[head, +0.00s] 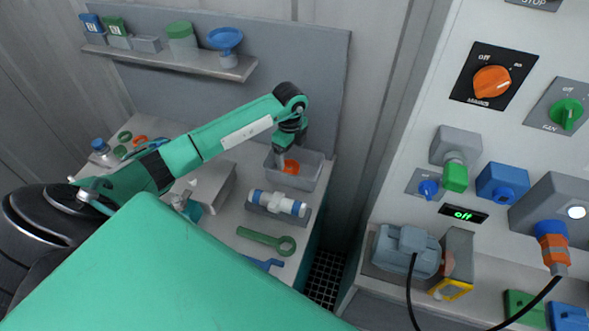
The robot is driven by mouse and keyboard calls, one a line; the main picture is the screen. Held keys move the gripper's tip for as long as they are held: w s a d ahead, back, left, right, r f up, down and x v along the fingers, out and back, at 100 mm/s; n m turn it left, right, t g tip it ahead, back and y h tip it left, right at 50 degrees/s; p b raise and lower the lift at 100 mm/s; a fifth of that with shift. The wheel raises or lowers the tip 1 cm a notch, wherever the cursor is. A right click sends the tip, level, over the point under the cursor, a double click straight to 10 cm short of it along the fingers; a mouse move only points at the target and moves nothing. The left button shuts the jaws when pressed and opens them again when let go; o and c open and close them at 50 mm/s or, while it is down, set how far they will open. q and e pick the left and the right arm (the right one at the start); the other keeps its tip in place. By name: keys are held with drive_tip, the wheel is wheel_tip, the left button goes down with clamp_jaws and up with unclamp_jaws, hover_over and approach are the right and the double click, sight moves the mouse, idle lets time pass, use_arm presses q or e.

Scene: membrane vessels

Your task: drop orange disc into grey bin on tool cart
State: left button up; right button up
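The orange disc (291,167) shows within the outline of the grey bin (311,178), at the far right of the tool cart (228,216). My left gripper (281,162) points down over the bin, its fingertips right beside the disc. The disc is small and partly hidden, so I cannot tell whether the fingers touch it or whether it rests on the bin floor. The finger gap is too small to read. My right gripper is out of view.
A white-and-blue cylinder (277,204) lies in a grey holder in front of the bin. A green wrench (266,240) and a blue tool (263,263) lie nearer. A shelf (172,58) with containers hangs behind. A control panel (505,130) stands at right.

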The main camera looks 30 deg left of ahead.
use_arm(q)
wheel_tip(320, 180, up, 14)
drive_tip(key=b, duration=0.4)
drive_tip(key=shift+f, duration=0.1)
idle(0.4)
